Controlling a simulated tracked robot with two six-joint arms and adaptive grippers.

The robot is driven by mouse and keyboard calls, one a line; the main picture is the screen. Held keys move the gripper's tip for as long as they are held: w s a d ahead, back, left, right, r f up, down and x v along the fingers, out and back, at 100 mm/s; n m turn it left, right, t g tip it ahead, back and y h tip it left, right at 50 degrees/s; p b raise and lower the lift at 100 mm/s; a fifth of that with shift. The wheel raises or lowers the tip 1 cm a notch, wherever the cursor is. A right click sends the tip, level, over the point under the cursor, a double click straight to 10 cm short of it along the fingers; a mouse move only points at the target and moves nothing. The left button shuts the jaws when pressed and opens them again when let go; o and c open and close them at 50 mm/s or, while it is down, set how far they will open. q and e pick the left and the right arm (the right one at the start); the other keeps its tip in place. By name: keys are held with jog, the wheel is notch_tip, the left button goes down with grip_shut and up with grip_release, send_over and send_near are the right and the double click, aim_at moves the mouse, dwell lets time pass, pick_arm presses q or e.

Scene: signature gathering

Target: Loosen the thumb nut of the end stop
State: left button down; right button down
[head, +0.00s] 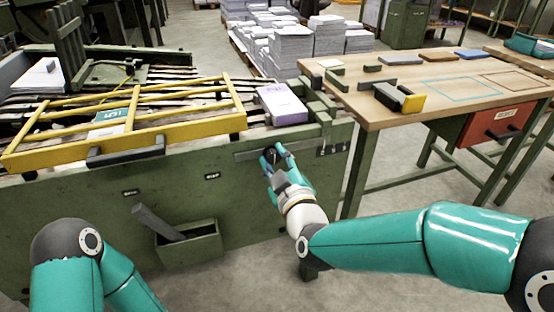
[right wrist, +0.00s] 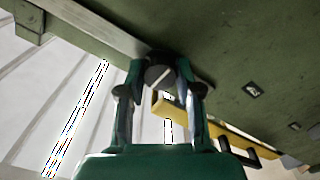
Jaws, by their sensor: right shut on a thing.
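The thumb nut (right wrist: 160,74) is a dark round knob with a pale line across its face. It sits on the front of the green machine, on a grey metal rail (head: 247,154) below the top edge. My right gripper (head: 271,157) is shut on the nut, with one teal finger on each side of it. The right wrist view shows the fingers (right wrist: 160,80) on both sides of the nut. The end stop itself is hard to tell apart from the green blocks (head: 322,105) above. My left arm shows at the lower left, but its gripper is out of the picture.
A yellow guard frame (head: 170,125) lies over the machine's bed at left. A purple-white stack (head: 282,104) stands near the right end. A green box (head: 188,240) hangs on the machine's front. A wooden table (head: 440,75) stands at right.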

jog(key=shift+n, duration=0.4)
jog(key=c, duration=0.8)
grip_release()
jog(key=shift+f, duration=0.1)
jog(key=shift+o, duration=0.2)
jog(key=v, duration=1.2)
